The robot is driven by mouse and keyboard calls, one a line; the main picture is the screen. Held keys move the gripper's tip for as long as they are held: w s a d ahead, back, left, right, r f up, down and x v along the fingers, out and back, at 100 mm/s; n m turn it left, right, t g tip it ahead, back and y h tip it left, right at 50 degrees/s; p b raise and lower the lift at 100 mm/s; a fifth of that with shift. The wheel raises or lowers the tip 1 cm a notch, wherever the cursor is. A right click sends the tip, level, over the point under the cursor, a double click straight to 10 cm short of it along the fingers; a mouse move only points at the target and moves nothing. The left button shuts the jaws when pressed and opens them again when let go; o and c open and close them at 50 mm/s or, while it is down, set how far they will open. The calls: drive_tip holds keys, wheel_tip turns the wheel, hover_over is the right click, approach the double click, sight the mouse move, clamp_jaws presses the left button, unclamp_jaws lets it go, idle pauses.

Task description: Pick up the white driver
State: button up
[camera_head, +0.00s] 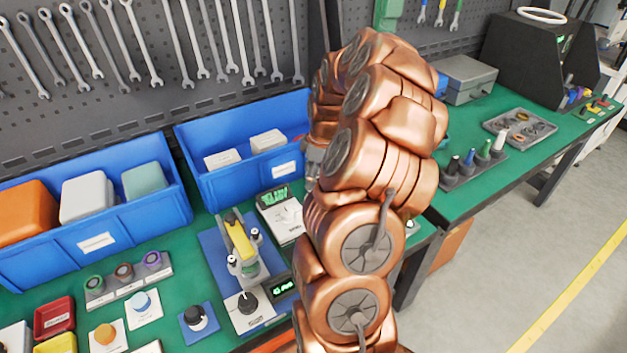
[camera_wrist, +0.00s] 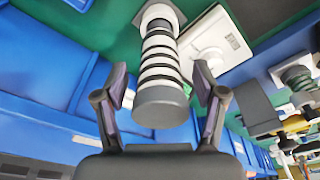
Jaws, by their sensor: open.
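In the wrist view a white cylindrical handle with dark grey bands and a grey end (camera_wrist: 160,105) stands on a small grey base; it looks like the white driver. My gripper (camera_wrist: 161,84) is open, with one finger on each side of the handle. I see no clear grip on it. In the head view my copper arm hides the gripper and this handle. A separate white-topped piece (camera_head: 498,141) stands in a rack at the right in the head view.
A white scale (camera_wrist: 205,42) is close beside the handle. Blue bins (camera_head: 245,165) line the back of the green bench, left of my arm. A blue test stand with a yellow lever (camera_head: 239,240) is at the front. The rack (camera_head: 462,180) holds several coloured pieces.

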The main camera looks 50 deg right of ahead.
drive_tip(key=shift+f, duration=0.3)
clamp_jaws()
idle(0.4)
drive_tip(key=shift+r, duration=0.1)
